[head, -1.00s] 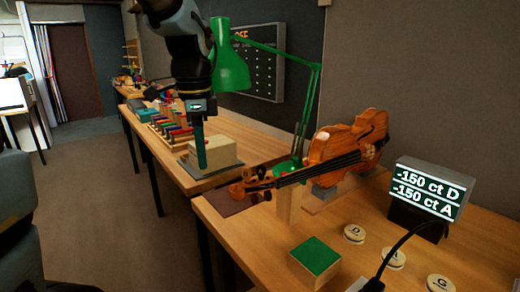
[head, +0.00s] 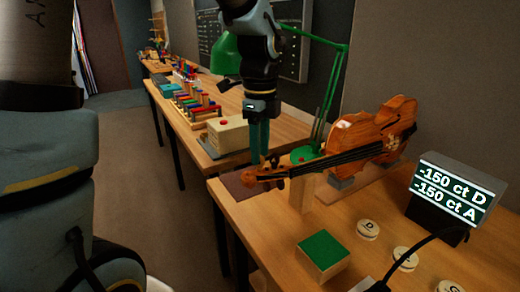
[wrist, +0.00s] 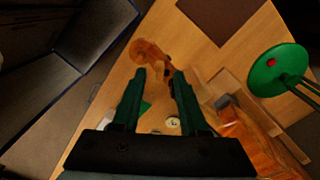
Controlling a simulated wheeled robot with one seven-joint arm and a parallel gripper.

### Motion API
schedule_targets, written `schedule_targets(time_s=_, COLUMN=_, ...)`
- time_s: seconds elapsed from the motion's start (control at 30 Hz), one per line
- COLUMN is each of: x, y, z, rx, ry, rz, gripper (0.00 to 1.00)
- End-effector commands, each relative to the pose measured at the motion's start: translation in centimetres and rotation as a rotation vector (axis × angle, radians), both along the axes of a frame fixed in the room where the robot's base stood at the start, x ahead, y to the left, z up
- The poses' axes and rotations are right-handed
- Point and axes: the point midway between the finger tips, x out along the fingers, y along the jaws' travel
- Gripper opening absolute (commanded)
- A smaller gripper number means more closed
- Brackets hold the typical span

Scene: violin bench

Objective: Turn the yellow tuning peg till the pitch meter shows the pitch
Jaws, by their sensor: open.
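The violin (head: 375,138) lies tilted on a support on the near bench, its neck toward the left. Its scroll and peg box (head: 270,176) are at the left end, and the scroll (wrist: 150,52) also shows in the wrist view. I cannot make out the yellow tuning peg by its colour; the pegs are small and dark here. My gripper (head: 259,160) points down just above the scroll end. In the wrist view the gripper (wrist: 159,74) is open and empty, with the peg box between and beyond its fingertips. The pitch meter (head: 450,188) reads -150 ct D and -150 ct A.
A green lamp (head: 330,105) stands close behind the violin neck. A green-topped block (head: 323,254) and several round lettered discs (head: 368,229) sit in front. A black cable crosses the front right. A box with a red button (head: 228,134) stands on the farther bench.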

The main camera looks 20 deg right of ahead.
Motion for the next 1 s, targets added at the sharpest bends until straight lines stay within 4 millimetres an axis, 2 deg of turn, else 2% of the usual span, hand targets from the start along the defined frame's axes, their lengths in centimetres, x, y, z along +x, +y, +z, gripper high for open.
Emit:
schedule_targets(time_s=0.17, x=-0.01, y=0.03, z=-1.06, rx=0.0, ry=0.0, rz=0.001, gripper=0.43)
schedule_targets(time_s=0.43, x=0.0, y=0.03, z=-1.17, rx=-0.001, ry=-0.001, rz=0.002, gripper=0.43)
schedule_targets(time_s=0.8, x=0.01, y=0.04, z=-1.14, rx=-0.001, ry=-0.001, rz=0.002, gripper=0.01)
schedule_targets(time_s=1.0, x=0.01, y=0.04, z=-1.13, rx=0.0, ry=0.0, rz=0.002, gripper=0.0)
